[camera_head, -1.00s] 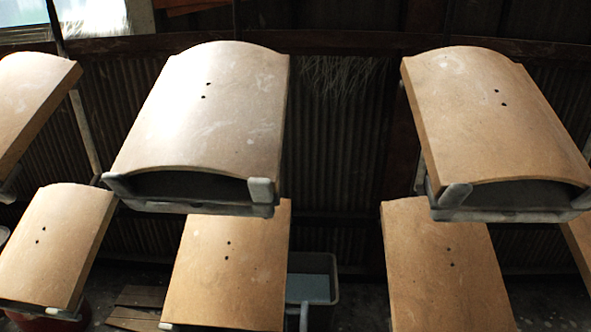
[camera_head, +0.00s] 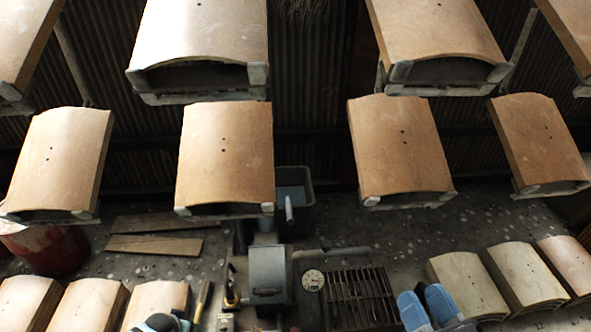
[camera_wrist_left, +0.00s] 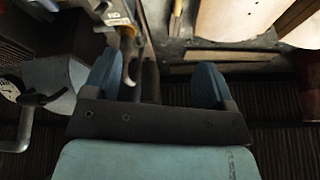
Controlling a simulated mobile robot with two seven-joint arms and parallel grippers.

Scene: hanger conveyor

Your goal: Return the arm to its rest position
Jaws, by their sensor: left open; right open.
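My right gripper (camera_head: 426,302) is at the bottom edge of the head view, right of the middle. Its two blue fingers are apart, with nothing seen between them. My left gripper (camera_wrist_left: 157,82) shows in the left wrist view, its blue fingers wide apart and nothing held. In the head view, only a pale rounded part of my left arm shows at the bottom edge; its fingers cannot be made out there.
Curved tan tiles on hangers (camera_head: 226,155) hang in two rows. More tiles (camera_head: 466,285) lie low at both sides. A grey machine (camera_head: 268,275) and a dark slatted grate (camera_head: 358,297) stand between the arms. A red bucket (camera_head: 48,252) is at left.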

